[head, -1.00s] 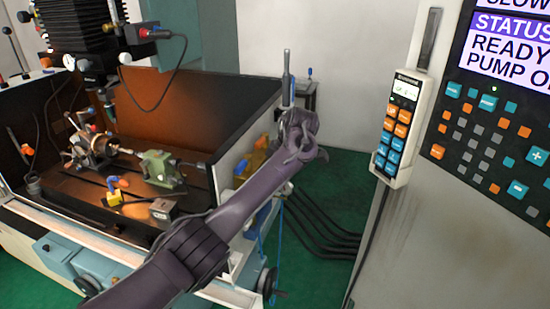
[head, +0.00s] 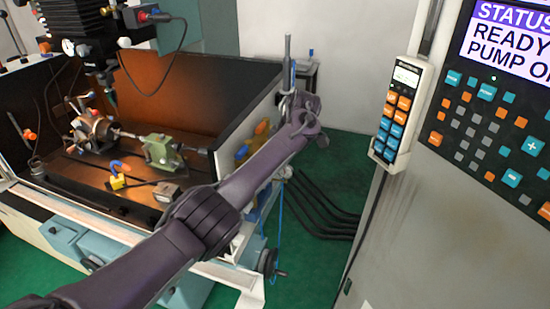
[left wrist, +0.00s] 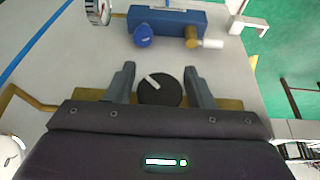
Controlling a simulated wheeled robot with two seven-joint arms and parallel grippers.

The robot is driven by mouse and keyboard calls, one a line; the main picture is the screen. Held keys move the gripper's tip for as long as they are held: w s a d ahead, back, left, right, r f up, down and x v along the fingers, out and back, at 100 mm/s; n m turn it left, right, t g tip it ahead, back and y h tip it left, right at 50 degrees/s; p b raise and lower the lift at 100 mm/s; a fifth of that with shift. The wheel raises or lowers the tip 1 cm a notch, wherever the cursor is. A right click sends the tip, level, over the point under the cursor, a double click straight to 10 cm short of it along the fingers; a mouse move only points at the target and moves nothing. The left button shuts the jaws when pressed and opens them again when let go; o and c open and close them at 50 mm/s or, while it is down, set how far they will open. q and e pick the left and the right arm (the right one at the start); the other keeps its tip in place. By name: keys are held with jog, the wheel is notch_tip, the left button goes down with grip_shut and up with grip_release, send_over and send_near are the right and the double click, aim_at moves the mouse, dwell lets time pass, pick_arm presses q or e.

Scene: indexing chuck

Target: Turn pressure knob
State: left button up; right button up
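In the left wrist view the black round knob (left wrist: 160,92) with a white pointer line sits on a pale panel. My left gripper (left wrist: 159,70) is open, with one finger on each side of the knob. A gap shows between each finger and the knob, so I see no grip on it. In the head view my left arm reaches from the lower left to the right end of the machine, where the hand (head: 303,112) is; its fingers and the knob are not clear there. My right gripper is in neither view.
Near the knob are a blue block (left wrist: 175,22), a smaller blue knob (left wrist: 143,37), a brass fitting (left wrist: 192,37) and a gauge (left wrist: 98,10). A hand pendant (head: 402,110) and control panel (head: 495,125) stand at right. Green floor (head: 335,165) lies between, with black cables.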

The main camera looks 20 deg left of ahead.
pick_arm(q)
jog(key=shift+o, duration=0.4)
jog(key=shift+r, duration=0.1)
jog(key=shift+d+r, duration=0.15)
jog(key=shift+r, duration=0.1)
jog(key=b+v, duration=0.2)
jog(key=v, duration=0.5)
jog(key=shift+b, duration=0.3)
